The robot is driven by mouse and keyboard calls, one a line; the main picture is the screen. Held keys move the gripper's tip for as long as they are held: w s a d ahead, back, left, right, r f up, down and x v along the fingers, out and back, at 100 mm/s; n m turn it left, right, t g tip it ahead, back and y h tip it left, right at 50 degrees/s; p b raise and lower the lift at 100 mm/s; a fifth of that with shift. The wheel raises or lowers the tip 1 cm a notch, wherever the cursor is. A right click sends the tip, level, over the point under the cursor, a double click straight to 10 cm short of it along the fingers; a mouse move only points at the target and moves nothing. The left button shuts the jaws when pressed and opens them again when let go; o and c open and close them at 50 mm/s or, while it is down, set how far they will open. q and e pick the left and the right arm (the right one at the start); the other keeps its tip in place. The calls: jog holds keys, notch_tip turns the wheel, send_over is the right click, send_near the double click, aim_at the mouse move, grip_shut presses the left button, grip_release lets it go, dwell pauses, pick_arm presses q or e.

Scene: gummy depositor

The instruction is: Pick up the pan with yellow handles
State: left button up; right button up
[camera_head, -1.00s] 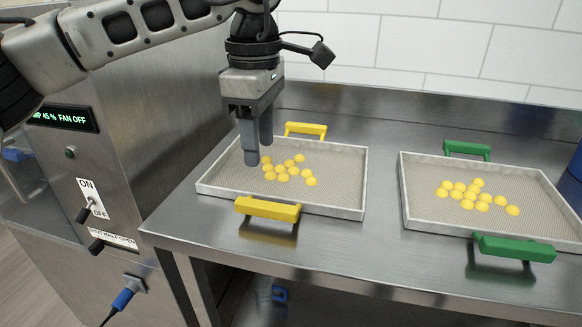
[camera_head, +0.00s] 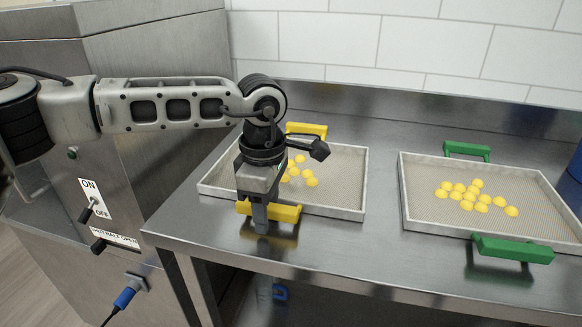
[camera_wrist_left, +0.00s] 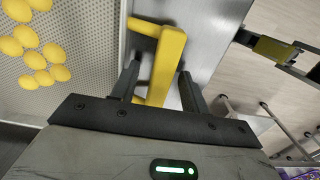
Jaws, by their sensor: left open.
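The pan with yellow handles (camera_head: 333,211) lies on the steel table with several yellow gummies on its mesh floor. Its far yellow handle (camera_head: 306,129) is free. Its near yellow handle (camera_head: 285,212) is at my left gripper (camera_head: 261,220), which points down at it. In the left wrist view the near handle (camera_wrist_left: 165,65) lies between the two dark fingers (camera_wrist_left: 158,88), with a gap showing on the right side. The left gripper is open. My right gripper is not seen as such in the head view.
A second pan (camera_head: 411,205) with green handles (camera_head: 513,249) and yellow gummies sits to the right on the steel table (camera_head: 350,255). A steel machine with an ON/OFF switch (camera_head: 93,203) stands at the left. A tiled wall is behind. A blue object (camera_head: 575,163) shows at the right edge.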

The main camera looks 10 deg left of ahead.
pick_arm(q)
grip_shut()
jog(key=shift+w+r, duration=0.1)
jog(key=shift+r, duration=0.4)
notch_tip(320, 180, up, 2)
jog(key=shift+r, duration=0.2)
jog(key=s+d+r+b, duration=0.2)
jog(key=s+d+r, duration=0.6)
jog(key=s, duration=0.3)
jog(key=shift+s+d+r, duration=0.15)
jog(key=shift+s+r, duration=0.1)
jog(key=shift+r, duration=0.6)
